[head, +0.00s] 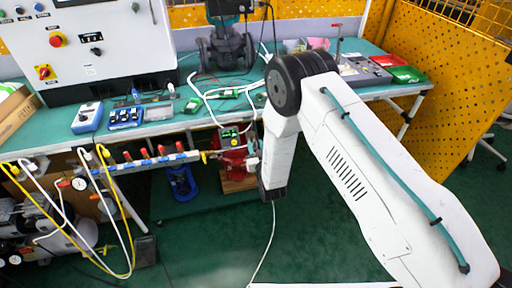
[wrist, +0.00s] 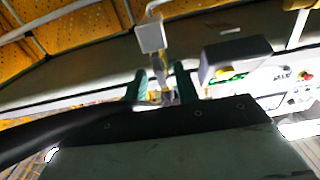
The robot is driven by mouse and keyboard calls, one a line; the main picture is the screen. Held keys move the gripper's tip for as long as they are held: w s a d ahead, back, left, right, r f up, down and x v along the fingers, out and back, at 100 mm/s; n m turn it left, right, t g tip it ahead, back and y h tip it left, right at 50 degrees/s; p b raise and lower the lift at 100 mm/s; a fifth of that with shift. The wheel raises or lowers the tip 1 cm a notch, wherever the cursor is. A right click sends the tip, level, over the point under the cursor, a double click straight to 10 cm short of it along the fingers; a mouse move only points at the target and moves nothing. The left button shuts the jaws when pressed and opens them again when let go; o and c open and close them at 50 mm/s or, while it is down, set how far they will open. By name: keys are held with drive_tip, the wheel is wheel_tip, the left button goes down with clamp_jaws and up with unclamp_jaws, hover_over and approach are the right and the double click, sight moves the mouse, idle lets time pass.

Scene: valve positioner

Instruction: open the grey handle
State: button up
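In the wrist view, my gripper (wrist: 161,86) shows two dark green fingers standing apart. A small grey and yellow fitting (wrist: 160,72) shows in the gap between them, and I cannot tell whether either finger touches it. A pale block (wrist: 150,38) sits just beyond it. I cannot clearly make out the grey handle in either view. In the head view, my wrist is beside the right end of a pipe manifold (head: 150,162) with several red handles. My fingers are not clear there, as the arm covers much of that spot.
A green-topped workbench (head: 155,128) carries cables, tools, a grey valve body (head: 226,50) and a control panel (head: 90,45). A red device (head: 232,160) is below the bench edge. Yellow and white hoses (head: 128,235) hang at the left. Green floor (head: 200,250) is open in front.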

drive_tip(key=v, duration=0.7)
drive_tip(key=shift+s, duration=0.4)
drive_tip(key=shift+d, duration=0.15)
idle(0.8)
